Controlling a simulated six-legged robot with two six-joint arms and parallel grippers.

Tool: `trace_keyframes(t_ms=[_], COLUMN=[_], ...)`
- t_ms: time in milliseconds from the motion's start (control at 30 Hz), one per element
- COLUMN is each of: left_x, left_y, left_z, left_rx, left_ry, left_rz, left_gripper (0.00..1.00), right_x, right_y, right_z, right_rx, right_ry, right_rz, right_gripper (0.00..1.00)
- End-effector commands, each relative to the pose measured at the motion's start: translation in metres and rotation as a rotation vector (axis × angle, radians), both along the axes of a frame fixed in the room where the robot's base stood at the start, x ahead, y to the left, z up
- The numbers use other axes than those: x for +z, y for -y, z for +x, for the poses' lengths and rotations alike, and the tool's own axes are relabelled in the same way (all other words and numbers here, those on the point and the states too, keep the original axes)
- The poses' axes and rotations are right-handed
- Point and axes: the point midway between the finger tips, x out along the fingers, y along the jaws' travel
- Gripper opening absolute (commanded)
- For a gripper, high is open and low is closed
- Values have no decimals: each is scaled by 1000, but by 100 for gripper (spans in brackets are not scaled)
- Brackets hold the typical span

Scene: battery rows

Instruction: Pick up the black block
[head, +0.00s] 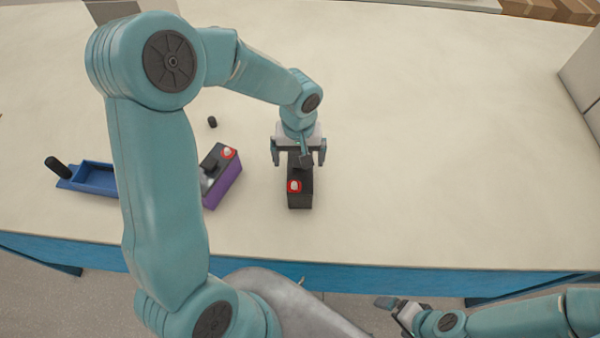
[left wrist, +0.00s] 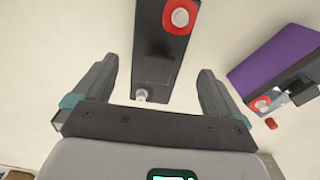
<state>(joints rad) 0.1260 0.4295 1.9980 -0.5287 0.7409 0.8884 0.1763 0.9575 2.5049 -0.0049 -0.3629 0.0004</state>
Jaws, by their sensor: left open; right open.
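The black block (head: 300,198) stands on the table, with a red ring and a pale post on its top. It also shows in the left wrist view (left wrist: 160,55), with the red-ringed post at the upper end and a bare pale post at the lower end. My left gripper (head: 299,160) is open at the block's far end. In the left wrist view its two fingers (left wrist: 155,92) lie on either side of the block's lower end, with gaps on both sides. My right gripper (head: 388,303) is open, low in front of the table's edge, away from the block.
A purple and black block (head: 222,182) stands just left of the black block. A blue tray (head: 92,178) with a black cylinder (head: 57,167) at its end lies further left. A small black cylinder (head: 212,122) stands behind.

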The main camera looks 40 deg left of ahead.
Motion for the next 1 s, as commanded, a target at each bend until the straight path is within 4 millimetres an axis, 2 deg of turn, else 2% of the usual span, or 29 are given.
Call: trace_keyframes(t_ms=[133, 267, 400, 667, 900, 967, 1000], left_x=[-12, -34, -51, -55, -54, -54, -54], left_y=[1, 2, 1, 1, 1, 1, 1], left_z=[0, 0, 3, 4, 4, 4, 4], left_rx=[-1, -1, -1, -1, -1, -1, -1], left_ry=[-5, -6, -2, 1, 0, 0, 0], left_rz=[-1, -2, 0, -1, 0, 0, 0], left_gripper=[99, 99, 99, 99, 21, 1, 0], right_x=[6, 13, 13, 12, 12, 12, 12], right_y=[0, 0, 0, 0, 0, 0, 0], right_z=[0, 0, 0, 0, 0, 0, 0], right_rx=[1, 0, 0, 0, 0, 0, 0], right_ry=[0, 0, 0, 0, 0, 0, 0], right_rz=[0, 0, 0, 0, 0, 0, 0], right_gripper=[99, 99, 99, 99, 99, 99, 99])
